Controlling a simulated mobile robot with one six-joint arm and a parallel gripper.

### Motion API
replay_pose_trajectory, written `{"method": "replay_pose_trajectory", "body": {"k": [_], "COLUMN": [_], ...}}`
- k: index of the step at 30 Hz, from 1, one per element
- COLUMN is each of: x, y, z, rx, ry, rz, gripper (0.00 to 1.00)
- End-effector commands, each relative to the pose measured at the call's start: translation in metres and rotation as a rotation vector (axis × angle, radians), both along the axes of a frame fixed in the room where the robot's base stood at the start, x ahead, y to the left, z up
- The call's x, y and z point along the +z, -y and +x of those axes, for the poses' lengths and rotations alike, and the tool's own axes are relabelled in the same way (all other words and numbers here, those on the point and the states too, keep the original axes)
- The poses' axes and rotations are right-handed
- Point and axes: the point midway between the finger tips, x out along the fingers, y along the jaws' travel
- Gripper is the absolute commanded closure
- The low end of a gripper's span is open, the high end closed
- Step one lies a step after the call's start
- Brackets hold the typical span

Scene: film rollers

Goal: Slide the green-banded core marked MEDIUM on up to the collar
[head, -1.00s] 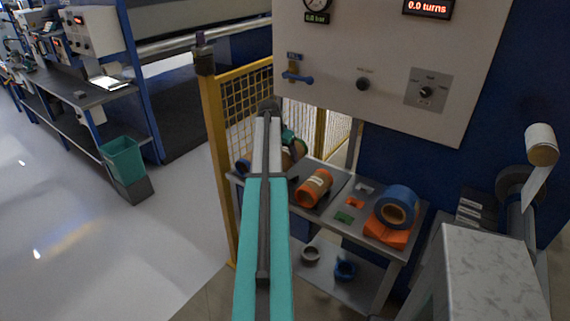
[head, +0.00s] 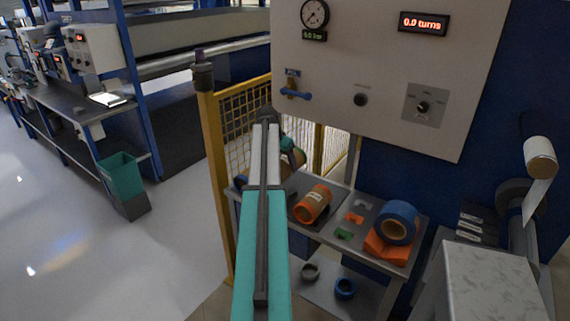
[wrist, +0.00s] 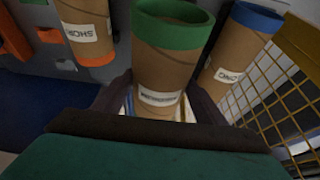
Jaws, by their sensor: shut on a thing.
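The green-banded core (wrist: 160,60) is a brown tube held between the dark jaws of my gripper (wrist: 157,98) in the wrist view. Its white label appears upside down and is too blurred to read. In the head view, part of the green core (head: 290,150) shows behind my arm, which hides my gripper. The orange-banded core, labelled SHORT (wrist: 88,30), is left of it in the wrist view; the blue-banded core, labelled LONG (wrist: 235,50), is close on the right. At the right of the head view is a dark round part on a shaft (head: 520,195); I cannot tell whether it is the collar.
A grey table (head: 335,232) carries the orange core (head: 313,203) and a blue roll (head: 397,222) on an orange cradle. A yellow mesh fence (head: 240,115) stands behind my arm. A control panel (head: 375,70) hangs above the table. The floor at left is open.

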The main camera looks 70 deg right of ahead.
Motion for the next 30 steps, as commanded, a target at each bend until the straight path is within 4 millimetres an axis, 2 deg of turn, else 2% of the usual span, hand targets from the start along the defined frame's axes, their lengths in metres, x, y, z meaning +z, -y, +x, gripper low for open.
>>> {"method": "replay_pose_trajectory", "body": {"k": [5,8,14,23,30], "x": [0.001,0.003,0.009,0.022,0.032], "y": [-0.004,-0.011,-0.042,-0.116,-0.185], "z": [0.006,0.018,0.064,0.153,0.217], "rx": [0.012,0.035,0.13,0.333,0.503], "ry": [0.0,0.001,0.001,0.002,0.002], "rz": [0.0,0.0,0.003,0.011,0.014], "gripper": [0.66,0.66,0.66,0.66,0.66]}}
